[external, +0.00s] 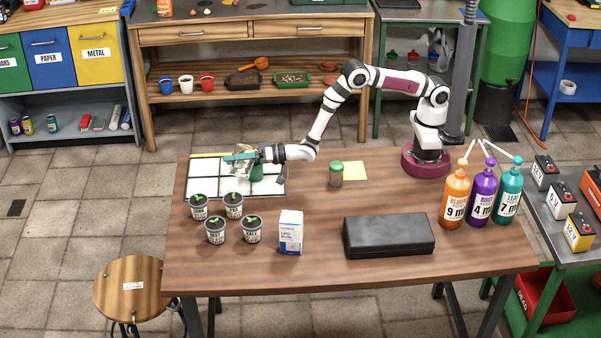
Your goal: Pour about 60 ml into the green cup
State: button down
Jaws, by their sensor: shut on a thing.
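My gripper (247,157) is over the white tiled board at the left back of the table. It is shut on a small pale container (242,148) with a teal band or edge. The container looks tilted, but its mouth and contents are too small to make out. A green cup (256,173) stands on the board just below and to the right of the held container, partly hidden by my gripper. I cannot tell whether any liquid is flowing or how much is in the cup.
The white tiled board (206,188) lies under my gripper. Several dark seedling pots (215,230) and a white box (290,232) stand in front. A green-lidded jar (336,174), a black case (388,237) and orange (455,199), purple (481,198) and teal (507,197) bottles are farther right.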

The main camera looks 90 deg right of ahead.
jog(key=shift+f+m+t, duration=0.25)
jog(key=shift+m+t, duration=0.15)
jog(key=shift+m, duration=0.4)
dwell(0.4)
jog(key=shift+r+m, duration=0.3)
jog(key=shift+m, duration=0.1)
jog(key=shift+s+d+r+m+t+p, duration=0.1)
jog(key=shift+s+d+m+t+p, duration=0.1)
jog(key=shift+d, duration=0.15)
jog(key=shift+s+d+r+m+t+p, duration=0.1)
jog(key=shift+d+t, duration=0.1)
jog(key=shift+d, duration=0.15)
dwell(0.6)
jog(key=shift+d+r+m, duration=0.1)
jog(key=shift+r+m, duration=0.15)
jog(key=shift+m, duration=0.15)
dwell(0.5)
jog(key=shift+w+r+t, duration=0.1)
jog(key=shift+r+t, duration=0.05)
jog(key=shift+t, duration=0.15)
jog(key=shift+w+a+r+m, duration=0.1)
jog(key=shift+w+a+m, duration=0.1)
jog(key=shift+a+m, duration=0.25)
jog(key=shift+a, duration=0.1)
